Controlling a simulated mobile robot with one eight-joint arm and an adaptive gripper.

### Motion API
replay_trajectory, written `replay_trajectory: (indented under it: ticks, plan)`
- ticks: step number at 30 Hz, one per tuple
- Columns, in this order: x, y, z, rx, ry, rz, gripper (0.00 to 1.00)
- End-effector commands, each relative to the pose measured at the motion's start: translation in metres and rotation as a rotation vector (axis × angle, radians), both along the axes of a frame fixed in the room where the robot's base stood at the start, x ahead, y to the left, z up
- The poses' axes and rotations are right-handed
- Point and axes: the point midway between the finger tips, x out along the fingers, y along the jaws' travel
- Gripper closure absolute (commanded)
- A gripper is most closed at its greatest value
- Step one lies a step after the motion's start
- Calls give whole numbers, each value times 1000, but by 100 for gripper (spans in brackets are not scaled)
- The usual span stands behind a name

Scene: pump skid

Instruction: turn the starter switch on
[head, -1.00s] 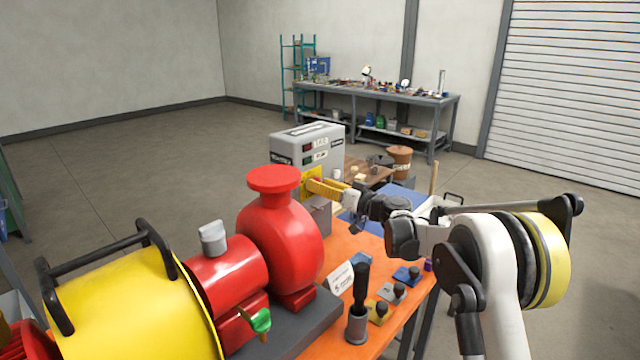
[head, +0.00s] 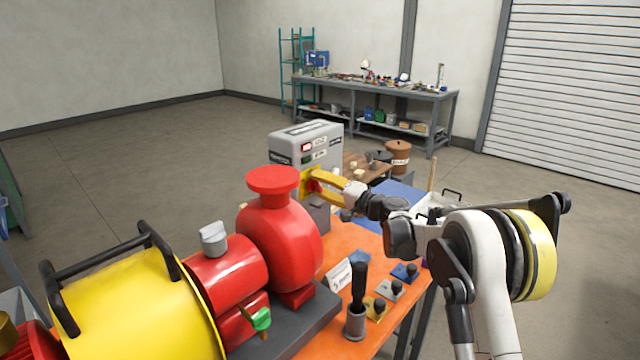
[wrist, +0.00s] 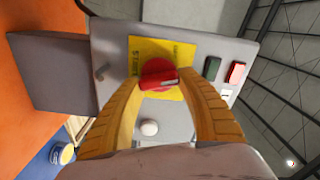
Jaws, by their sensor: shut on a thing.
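The starter switch (wrist: 158,75) is a red round knob with a pale mark, on a yellow plate (wrist: 145,50) with dark lettering. The plate is on the front of the grey starter box (head: 322,134), behind the red pump in the head view. My gripper (wrist: 160,79) has its yellow fingers on either side of the knob and is shut on it. In the head view, my gripper (head: 313,185) reaches the yellow plate from the right.
A green indicator (wrist: 211,68) and a red one (wrist: 237,72) are on the box face. The red pump (head: 280,235) stands close on the left, on the orange bench (head: 355,240). A grey block (wrist: 48,72) sits beside the box.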

Motion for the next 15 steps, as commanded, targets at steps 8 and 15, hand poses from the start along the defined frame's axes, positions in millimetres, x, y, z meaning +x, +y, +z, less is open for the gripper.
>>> replay_trajectory:
  ticks: [8, 15]
  plan:
    - [0, 0, -1, 123, 156, 0, 85]
    - [0, 0, -1, 185, 236, 0, 85]
